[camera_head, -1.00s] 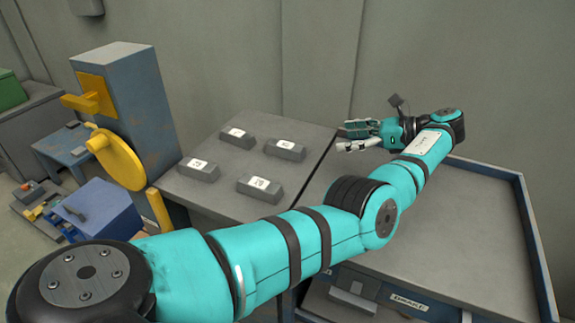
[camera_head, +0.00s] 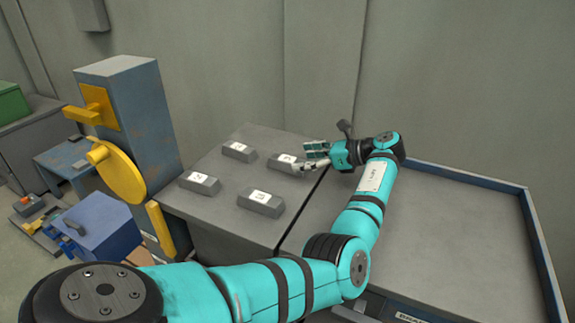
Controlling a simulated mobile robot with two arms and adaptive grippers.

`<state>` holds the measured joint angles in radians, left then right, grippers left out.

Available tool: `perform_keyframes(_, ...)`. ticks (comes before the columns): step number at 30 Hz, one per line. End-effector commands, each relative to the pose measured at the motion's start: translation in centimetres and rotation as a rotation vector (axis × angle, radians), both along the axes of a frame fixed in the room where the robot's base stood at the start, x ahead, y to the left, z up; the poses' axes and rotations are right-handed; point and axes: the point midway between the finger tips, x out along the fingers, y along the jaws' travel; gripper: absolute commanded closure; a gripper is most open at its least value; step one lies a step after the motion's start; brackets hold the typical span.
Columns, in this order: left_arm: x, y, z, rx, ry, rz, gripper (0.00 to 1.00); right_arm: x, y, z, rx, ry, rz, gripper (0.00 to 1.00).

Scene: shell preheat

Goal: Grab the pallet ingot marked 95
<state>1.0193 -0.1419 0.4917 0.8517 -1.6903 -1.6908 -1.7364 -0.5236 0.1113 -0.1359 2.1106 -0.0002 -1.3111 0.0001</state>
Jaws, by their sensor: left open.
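Several dark grey ingots with white number labels lie on the grey table top at the middle left of the head view. One is at the back left (camera_head: 239,152), one at the left (camera_head: 200,183), one at the front (camera_head: 262,204), and one at the right (camera_head: 281,162). The labels are too small to read, so I cannot tell which is marked 95. My left gripper (camera_head: 312,158) is open and empty, its fingers pointing left, just beside the right ingot and partly overlapping it in the picture. My right gripper is not in view.
A blue-grey machine (camera_head: 140,110) with a yellow wheel (camera_head: 117,172) stands left of the table. A wide grey tray-topped workbench (camera_head: 450,230) with a raised blue rim fills the right. A blue box (camera_head: 97,226) stands low at the left.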

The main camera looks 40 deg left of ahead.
Motion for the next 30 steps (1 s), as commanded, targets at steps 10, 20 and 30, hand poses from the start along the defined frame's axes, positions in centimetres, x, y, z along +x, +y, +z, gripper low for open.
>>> perform_keyframes(10,-1.5,4.2,-1.4,0.0,0.001,0.003,0.31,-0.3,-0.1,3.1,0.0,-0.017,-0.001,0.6)
perform_keyframes(20,-1.6,4.4,-1.4,0.0,0.001,0.001,0.39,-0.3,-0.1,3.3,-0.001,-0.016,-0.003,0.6)
perform_keyframes(30,-1.6,4.3,-1.5,0.0,0.001,0.001,0.84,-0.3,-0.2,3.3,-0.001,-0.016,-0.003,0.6)
